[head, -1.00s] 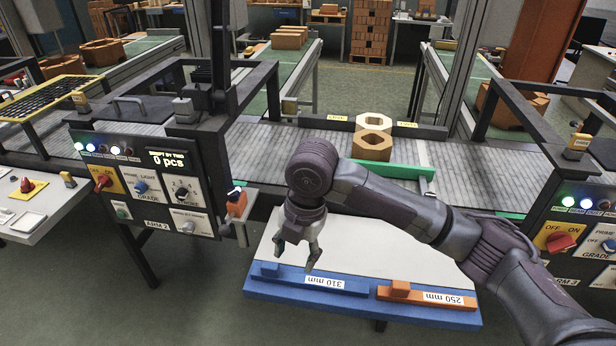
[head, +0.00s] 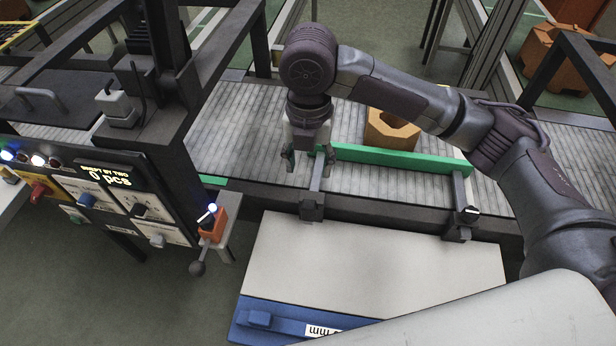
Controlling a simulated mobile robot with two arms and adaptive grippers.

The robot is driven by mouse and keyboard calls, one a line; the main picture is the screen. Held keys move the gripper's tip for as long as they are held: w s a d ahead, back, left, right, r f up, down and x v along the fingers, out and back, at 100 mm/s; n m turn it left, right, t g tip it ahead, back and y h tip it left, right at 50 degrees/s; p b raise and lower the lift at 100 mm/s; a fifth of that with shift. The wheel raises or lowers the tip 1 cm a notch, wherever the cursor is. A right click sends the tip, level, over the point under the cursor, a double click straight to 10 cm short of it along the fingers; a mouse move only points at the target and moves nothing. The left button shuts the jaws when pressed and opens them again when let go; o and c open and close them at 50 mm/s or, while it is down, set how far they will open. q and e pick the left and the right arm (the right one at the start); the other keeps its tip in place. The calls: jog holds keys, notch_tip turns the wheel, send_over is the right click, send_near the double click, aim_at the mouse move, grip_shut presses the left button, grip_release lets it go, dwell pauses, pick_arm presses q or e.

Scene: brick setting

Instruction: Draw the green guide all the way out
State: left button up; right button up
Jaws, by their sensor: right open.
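The green guide (head: 400,161) is a long bar across the near side of the grey roller conveyor (head: 235,135). It sits on two grey rods that run through dark clamps, a left clamp (head: 311,207) and a right clamp (head: 461,224), on the conveyor's near edge. My right gripper (head: 309,162) is open, fingers pointing down, at the guide's left end near the left rod. I cannot tell whether its fingers are around the guide or only above it. My right arm hides part of the conveyor behind. My left gripper is not in view.
An orange-brown hollow block (head: 391,130) stands on the conveyor just behind the guide. A white board (head: 370,262) with a blue bar (head: 262,320) lies in front. A control box (head: 100,195) and a small lever (head: 198,267) stand at left.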

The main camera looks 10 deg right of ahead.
send_over(309, 204)
jog(key=f, duration=0.4)
jog(key=shift+s+f+p, duration=0.15)
jog(key=shift+s+p, duration=0.1)
jog(key=shift+p, duration=0.1)
jog(key=f, duration=0.4)
jog(key=f+p, duration=0.1)
jog(key=f, duration=0.3)
jog(key=shift+w, duration=0.2)
jog(key=shift+f, duration=0.65)
jog(key=shift+c, duration=0.5)
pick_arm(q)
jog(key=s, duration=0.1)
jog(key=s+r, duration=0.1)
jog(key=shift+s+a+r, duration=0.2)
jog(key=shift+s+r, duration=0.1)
pick_arm(e)
grip_shut()
